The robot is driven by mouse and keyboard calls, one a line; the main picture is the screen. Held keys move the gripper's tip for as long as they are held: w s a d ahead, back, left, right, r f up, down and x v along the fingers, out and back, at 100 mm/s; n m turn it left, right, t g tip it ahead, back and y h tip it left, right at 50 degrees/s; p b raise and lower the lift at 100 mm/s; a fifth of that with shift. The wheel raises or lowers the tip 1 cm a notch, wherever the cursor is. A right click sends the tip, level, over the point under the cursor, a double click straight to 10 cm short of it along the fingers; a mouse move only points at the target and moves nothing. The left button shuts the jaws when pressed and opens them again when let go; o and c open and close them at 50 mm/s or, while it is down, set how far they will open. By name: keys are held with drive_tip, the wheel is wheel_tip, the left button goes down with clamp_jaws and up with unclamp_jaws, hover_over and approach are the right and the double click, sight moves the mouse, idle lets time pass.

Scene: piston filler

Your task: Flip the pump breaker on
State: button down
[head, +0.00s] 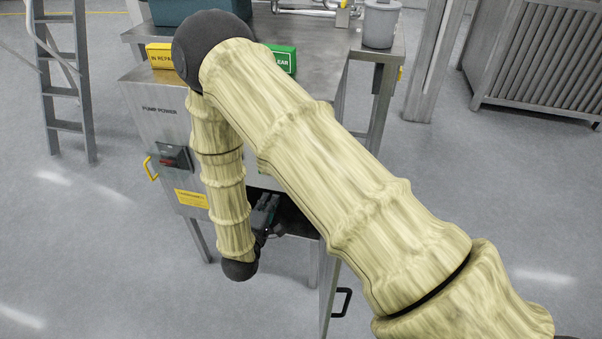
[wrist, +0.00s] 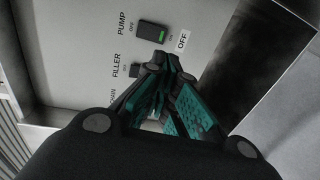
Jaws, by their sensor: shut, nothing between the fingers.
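The pump breaker (wrist: 152,33) is a black switch on a grey panel (wrist: 92,30) in the wrist view, under the label PUMP. A green strip shows at its end near the ON mark. A white OFF tag (wrist: 183,40) is beside it. My gripper (wrist: 166,64) is shut and empty, with its fingertips just below the pump breaker in the picture; I cannot tell whether they touch it. The filler breaker (wrist: 134,70) is partly behind the fingers, and the lowest breaker is hidden. In the head view my gripper (head: 265,213) is at the cabinet's dark opening.
The steel cabinet (head: 150,105), marked PUMP POWER, has a rotary switch (head: 172,160) with a red part and a yellow handle (head: 150,168). An open door with a black handle (head: 341,302) hangs near my arm.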

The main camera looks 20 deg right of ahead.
idle(0.3)
drive_tip(key=p+x, duration=0.3)
drive_tip(key=x, duration=1.1)
drive_tip(key=shift+p, duration=0.4)
